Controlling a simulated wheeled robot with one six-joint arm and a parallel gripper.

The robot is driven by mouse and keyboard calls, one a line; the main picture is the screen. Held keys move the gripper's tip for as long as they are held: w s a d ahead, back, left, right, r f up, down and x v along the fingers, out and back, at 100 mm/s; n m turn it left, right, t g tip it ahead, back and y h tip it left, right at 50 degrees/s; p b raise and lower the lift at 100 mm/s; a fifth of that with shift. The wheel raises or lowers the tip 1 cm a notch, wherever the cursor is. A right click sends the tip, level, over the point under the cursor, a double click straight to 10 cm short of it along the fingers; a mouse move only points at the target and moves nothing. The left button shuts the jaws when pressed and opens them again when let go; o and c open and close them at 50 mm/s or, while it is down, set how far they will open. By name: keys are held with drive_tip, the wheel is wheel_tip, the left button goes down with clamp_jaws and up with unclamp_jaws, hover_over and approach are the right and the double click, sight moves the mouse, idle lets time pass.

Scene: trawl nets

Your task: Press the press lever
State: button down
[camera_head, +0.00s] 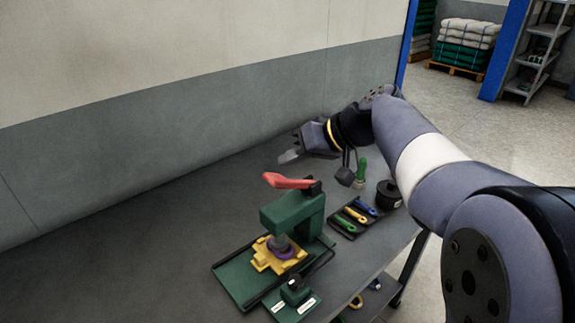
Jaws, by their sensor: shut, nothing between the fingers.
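The press lever (288,181) is a red handle on top of a green press (292,214) standing on the grey table. The lever points to the left and looks about level. Under the press head is a yellow fixture (268,259) with a purple ring (281,251) in it, on a dark green base plate (236,278). My gripper (287,157) is behind the press, above the lever in the picture and apart from it. It points left with its fingers together and holds nothing.
A black tray (346,231) with green, yellow and blue tools lies right of the press, near a black round container (389,194) and a green-handled brush (361,172). A small green block (294,291) stands in front. The table's left part is clear; a wall (180,120) stands behind.

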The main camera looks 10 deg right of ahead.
drive_tip(key=shift+s+a+f, duration=0.2)
drive_tip(key=shift+a+f, duration=0.05)
drive_tip(key=shift+f, duration=0.25)
drive_tip(key=shift+s+a+f, duration=0.2)
drive_tip(key=shift+f, duration=0.3)
